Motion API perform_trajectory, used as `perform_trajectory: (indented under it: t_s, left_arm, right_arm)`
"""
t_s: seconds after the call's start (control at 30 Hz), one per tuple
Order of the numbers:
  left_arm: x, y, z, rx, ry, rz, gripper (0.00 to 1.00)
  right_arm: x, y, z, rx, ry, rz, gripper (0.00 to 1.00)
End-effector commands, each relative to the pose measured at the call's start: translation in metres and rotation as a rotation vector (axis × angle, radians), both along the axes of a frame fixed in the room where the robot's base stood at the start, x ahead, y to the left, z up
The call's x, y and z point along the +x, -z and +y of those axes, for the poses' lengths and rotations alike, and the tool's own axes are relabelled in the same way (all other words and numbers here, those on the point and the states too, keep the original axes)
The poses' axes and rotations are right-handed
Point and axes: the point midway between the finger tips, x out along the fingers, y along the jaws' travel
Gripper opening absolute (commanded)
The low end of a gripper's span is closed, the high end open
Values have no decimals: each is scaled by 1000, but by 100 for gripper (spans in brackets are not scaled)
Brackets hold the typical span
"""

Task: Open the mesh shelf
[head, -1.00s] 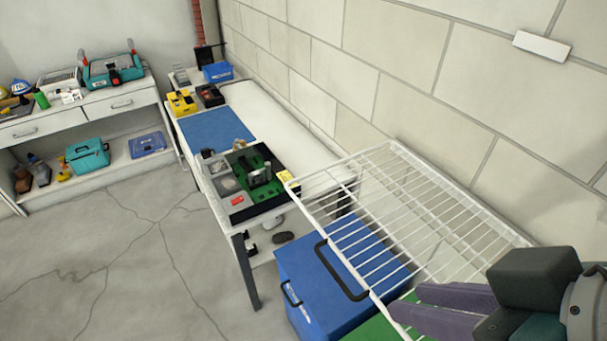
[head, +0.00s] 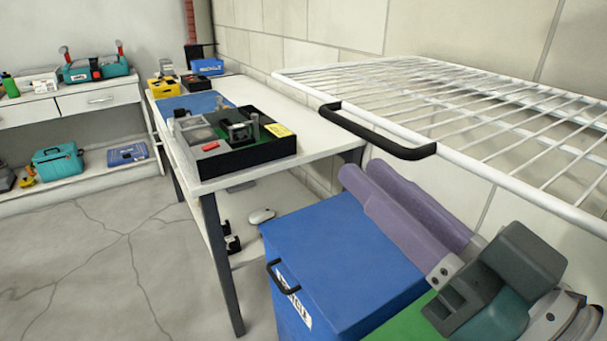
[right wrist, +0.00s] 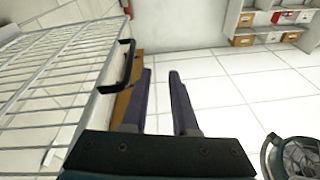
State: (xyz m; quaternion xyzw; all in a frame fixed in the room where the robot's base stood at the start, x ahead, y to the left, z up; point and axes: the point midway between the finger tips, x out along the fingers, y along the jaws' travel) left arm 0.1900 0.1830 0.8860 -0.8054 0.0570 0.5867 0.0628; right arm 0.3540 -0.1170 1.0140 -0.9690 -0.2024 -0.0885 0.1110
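The mesh shelf (head: 440,90) is a white wire rack at the right of the head view, with a black bar handle (head: 375,130) on its front edge. The shelf also shows at the left of the right wrist view (right wrist: 60,70), with its handle (right wrist: 127,66) beside the fingers. My right gripper (head: 359,170) has purple fingers and is below the shelf edge, close to the handle. The right wrist view shows an empty gap between its fingers (right wrist: 161,72), and the handle is outside that gap. My left gripper is not in view.
A blue box (head: 340,250) with a black handle stands under the shelf and my right gripper. A white table (head: 320,140) with a tool tray (head: 250,155) is left of the shelf. A wall is behind. The floor at left is clear.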

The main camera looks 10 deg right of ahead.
Motion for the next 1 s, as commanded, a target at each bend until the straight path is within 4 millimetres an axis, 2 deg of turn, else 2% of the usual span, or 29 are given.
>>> perform_trajectory:
  t_s: [0.03,0.17,0.27,0.37,0.47,0.8,1.0]
  left_arm:
    - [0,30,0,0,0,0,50]
    - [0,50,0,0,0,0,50]
    - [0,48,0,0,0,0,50]
    - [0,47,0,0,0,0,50]
    - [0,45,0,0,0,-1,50]
    - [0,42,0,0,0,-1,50]
    - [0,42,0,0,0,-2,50]
  right_arm:
    - [1,27,-7,13,19,-27,27]
    - [1,38,-25,51,72,-98,27]
    - [1,32,-36,71,106,-137,27]
    - [5,26,-38,79,117,-152,27]
    - [17,20,-35,81,117,-155,27]
    - [72,-3,-19,80,116,-154,27]
    - [88,-8,-15,78,116,-150,27]
